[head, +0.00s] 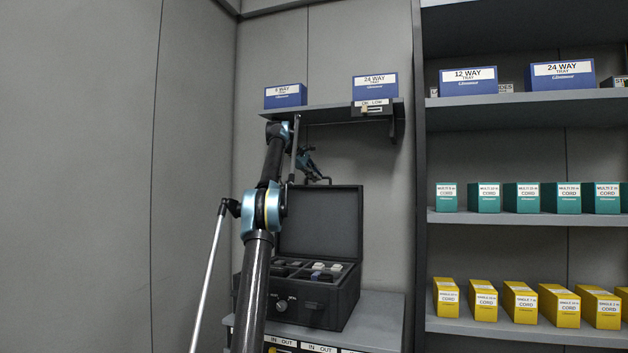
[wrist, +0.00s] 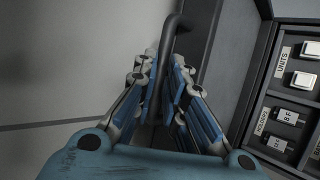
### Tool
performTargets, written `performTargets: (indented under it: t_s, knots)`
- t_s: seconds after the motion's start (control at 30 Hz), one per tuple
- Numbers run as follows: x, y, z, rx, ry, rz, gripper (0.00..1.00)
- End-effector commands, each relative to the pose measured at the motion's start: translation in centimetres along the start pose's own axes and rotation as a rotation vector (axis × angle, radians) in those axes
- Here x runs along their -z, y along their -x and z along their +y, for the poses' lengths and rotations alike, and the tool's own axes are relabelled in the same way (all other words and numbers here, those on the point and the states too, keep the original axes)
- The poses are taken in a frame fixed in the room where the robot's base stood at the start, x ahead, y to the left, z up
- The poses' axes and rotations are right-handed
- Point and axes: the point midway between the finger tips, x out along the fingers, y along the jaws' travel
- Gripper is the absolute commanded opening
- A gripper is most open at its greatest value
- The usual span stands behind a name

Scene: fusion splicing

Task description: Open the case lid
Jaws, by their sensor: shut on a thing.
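The black case (head: 315,300) sits on a grey counter with its lid (head: 320,225) standing up, open, behind the case body. In the wrist view the lid (wrist: 237,65) is a dark panel beside the compartments. My gripper (head: 316,179) is at the lid's top edge. In the wrist view my gripper's blue-padded fingers (wrist: 165,75) are shut around a dark curved bar, the lid handle (wrist: 172,38). The lower part of the handle is hidden between the fingers.
Labelled compartments (wrist: 290,110) hold small parts in the case. A wall shelf (head: 330,112) with blue trays hangs above the lid, close over my arm. Shelves of teal (head: 521,197) and yellow boxes (head: 519,302) stand at right. Grey wall lies at left.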

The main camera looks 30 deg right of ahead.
Motion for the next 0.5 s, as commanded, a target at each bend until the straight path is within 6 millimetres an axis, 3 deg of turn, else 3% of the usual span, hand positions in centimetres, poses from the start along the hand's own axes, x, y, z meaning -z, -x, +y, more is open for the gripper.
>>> performTargets:
  t_s: [0.27, 0.3, 0.37, 0.5]
  knots:
    - [-0.9, -0.8, 0.4, 0.001, -0.008, -0.004, 0.00]
    - [-1.0, -0.8, 0.4, 0.001, -0.009, -0.006, 0.16]
    - [-1.2, -1.0, 0.4, 0.002, -0.010, -0.008, 0.29]
    - [-1.5, -1.2, 0.5, 0.004, -0.013, -0.012, 0.32]
